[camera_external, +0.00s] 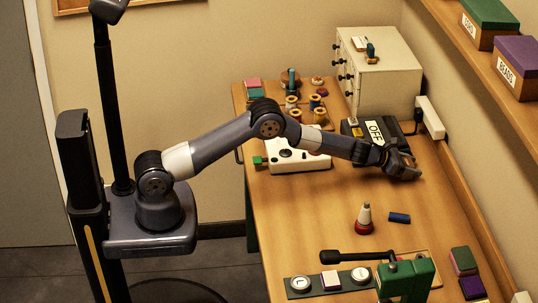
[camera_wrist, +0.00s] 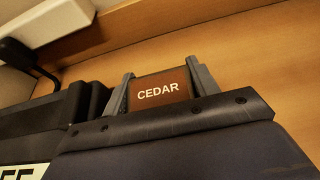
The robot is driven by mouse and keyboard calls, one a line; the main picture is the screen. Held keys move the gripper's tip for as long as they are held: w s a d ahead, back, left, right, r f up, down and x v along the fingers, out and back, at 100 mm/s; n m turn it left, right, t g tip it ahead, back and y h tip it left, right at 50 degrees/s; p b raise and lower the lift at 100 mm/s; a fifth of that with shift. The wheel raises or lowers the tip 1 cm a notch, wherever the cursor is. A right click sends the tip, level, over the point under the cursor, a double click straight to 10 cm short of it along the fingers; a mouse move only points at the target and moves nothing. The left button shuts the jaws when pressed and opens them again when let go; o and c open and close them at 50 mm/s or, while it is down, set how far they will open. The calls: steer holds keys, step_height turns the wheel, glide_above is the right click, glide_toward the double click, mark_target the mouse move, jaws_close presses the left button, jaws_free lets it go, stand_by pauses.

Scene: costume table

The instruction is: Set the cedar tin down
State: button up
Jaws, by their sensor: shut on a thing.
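The cedar tin (camera_wrist: 158,92) is a small brown block with white lettering reading CEDAR. In the wrist view it sits between the two grey fingers of my gripper (camera_wrist: 160,86), which are shut on it. In the external view my gripper (camera_external: 407,168) is low over the right part of the wooden table (camera_external: 320,215), just in front of the black box labelled OFF (camera_external: 374,129). The tin is small and mostly hidden by the fingers there. I cannot tell whether its underside touches the table.
The black box also shows at the left of the wrist view (camera_wrist: 45,120), close to my gripper. A white cabinet (camera_external: 378,75) stands behind. Bare wood lies right of my gripper.

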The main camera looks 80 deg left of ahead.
steer(key=shift+f, duration=0.1)
steer(key=shift+f, duration=0.15)
steer(key=o, duration=1)
steer(key=shift+r, duration=0.3)
steer(key=shift+s+b, duration=0.2)
steer(key=shift+b, duration=0.35)
steer(key=shift+s+r+b, duration=0.1)
steer(key=shift+s+b, duration=0.6)
steer(key=shift+b, duration=0.4)
steer(key=shift+r+b+v, duration=0.1)
steer(key=shift+b+v, duration=1.4)
steer(key=shift+v, duration=1.05)
steer(key=shift+r+b+v, duration=0.15)
steer(key=shift+b+v, duration=1.3)
steer(key=shift+v, duration=1.1)
steer(key=shift+w, duration=0.15)
